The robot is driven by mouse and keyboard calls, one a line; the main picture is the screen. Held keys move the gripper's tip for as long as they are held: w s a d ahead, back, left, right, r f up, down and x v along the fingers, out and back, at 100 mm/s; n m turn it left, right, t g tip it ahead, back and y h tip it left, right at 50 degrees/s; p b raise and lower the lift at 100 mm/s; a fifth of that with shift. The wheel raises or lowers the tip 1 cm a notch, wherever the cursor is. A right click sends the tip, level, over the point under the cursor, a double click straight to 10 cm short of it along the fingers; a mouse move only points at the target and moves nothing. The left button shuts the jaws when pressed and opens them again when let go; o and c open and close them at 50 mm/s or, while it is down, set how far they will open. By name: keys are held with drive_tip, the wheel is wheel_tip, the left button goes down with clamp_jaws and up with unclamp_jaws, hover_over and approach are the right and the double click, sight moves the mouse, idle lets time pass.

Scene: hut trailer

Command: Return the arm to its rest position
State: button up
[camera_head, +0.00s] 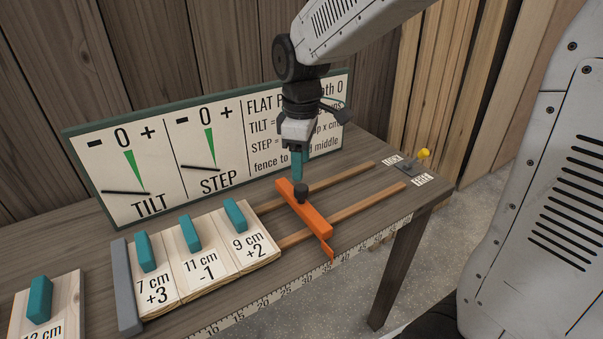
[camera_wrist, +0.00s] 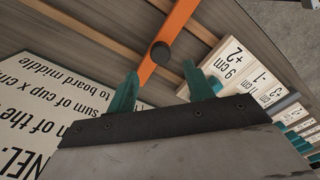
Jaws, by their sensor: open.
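My gripper (camera_head: 298,164) hangs from my arm above the bench, over the far end of the orange fence (camera_head: 313,215). Its teal fingers point down. In the wrist view the two fingertips (camera_wrist: 165,84) stand apart with nothing between them. The black knob (camera_head: 301,193) on the fence is just below the gripper, and it also shows in the wrist view (camera_wrist: 160,52). I cannot tell the exact gap between fingertips and knob.
Boards marked 7 cm (camera_head: 158,284), 11 cm (camera_head: 198,263) and 9 cm (camera_head: 244,247) lie left of the fence, each with a teal handle. Another board (camera_head: 62,302) lies apart at far left. A sign (camera_head: 150,186) stands behind. A yellow-knobbed lever (camera_head: 424,153) is at right.

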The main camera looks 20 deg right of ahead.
drive_tip(key=shift+r, duration=0.35)
drive_tip(key=s+d+r+m, duration=0.2)
drive_tip(key=s+m, duration=0.3)
drive_tip(key=s, duration=0.6)
drive_tip(key=s+d+r+m+t, duration=0.1)
drive_tip(key=s+m, duration=0.4)
drive_tip(key=s, duration=0.6)
drive_tip(key=shift+s+d+r+m, duration=0.35)
drive_tip(key=shift+d+r+m, duration=0.05)
drive_tip(key=shift+d+r, duration=0.45)
